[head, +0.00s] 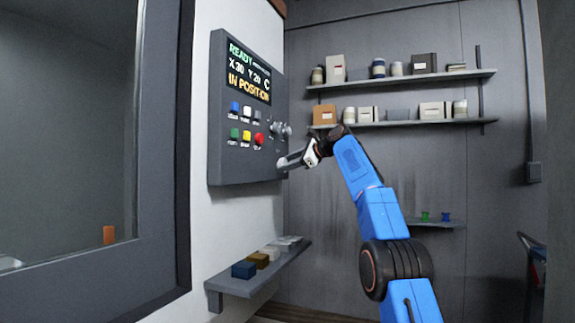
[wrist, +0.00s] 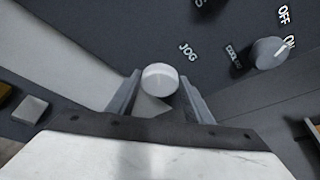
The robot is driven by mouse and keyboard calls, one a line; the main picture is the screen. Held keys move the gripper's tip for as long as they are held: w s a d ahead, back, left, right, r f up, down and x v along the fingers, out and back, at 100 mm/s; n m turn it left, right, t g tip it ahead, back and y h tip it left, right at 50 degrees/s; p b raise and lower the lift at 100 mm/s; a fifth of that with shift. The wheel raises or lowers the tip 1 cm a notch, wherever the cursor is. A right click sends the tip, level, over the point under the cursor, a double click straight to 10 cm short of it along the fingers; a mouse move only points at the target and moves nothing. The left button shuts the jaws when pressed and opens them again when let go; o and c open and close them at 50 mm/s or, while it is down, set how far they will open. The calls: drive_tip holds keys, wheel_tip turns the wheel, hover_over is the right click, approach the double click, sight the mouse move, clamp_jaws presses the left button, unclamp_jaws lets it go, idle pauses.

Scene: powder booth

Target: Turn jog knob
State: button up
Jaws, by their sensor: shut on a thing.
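The jog knob (wrist: 160,79) is a round, pale grey knob beside the label JOG on the dark control panel (head: 222,120). In the wrist view it sits between the tips of my gripper (wrist: 160,92), one finger on each side. My gripper is shut on the knob. In the head view my gripper (head: 290,161) reaches the lower right part of the panel from the right. The panel's screen (head: 250,72) reads READY, X30 Y20 C and IN POSITION. The knob's turn angle cannot be told.
A coolant switch knob (wrist: 269,53) marked OFF and ON is right of the jog knob. Several coloured buttons (head: 246,135) are on the panel. A small ledge (head: 240,287) with blocks is below. Shelves (head: 400,124) with containers line the back wall.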

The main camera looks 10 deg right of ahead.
drive_tip(key=shift+f, duration=0.1)
drive_tip(key=o, duration=1)
drive_tip(key=shift+o, duration=0.2)
drive_tip(key=v, duration=1.7)
drive_tip(key=shift+d, duration=0.15)
